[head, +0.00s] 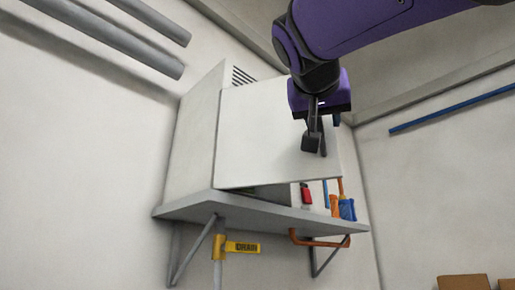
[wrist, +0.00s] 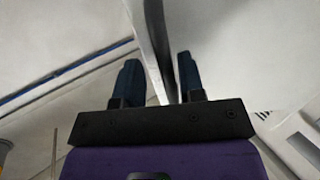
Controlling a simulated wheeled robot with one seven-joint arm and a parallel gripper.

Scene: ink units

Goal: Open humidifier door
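The humidifier is a white box (head: 192,140) on a grey shelf, with dark vent slots near its top. Its door is a flat white panel (head: 255,135) on the front. Something green and dark shows below the panel's lower edge, so the door seems ajar. My gripper (head: 316,147) is in front of the panel's right part. In the wrist view the gripper's dark fingers (wrist: 158,75) stand apart on either side of a thin pale slab (wrist: 152,45). A gap shows beside the left finger; contact with the right one is unclear. I cannot tell if the slab is the door's edge or a handle.
The grey shelf (head: 240,213) stands on brackets against the wall. A yellow tool (head: 240,247) and an orange tool (head: 318,242) hang beneath. Red, orange and blue-handled tools (head: 346,208) are at its right end. A blue pipe (head: 450,110) runs along the right wall.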

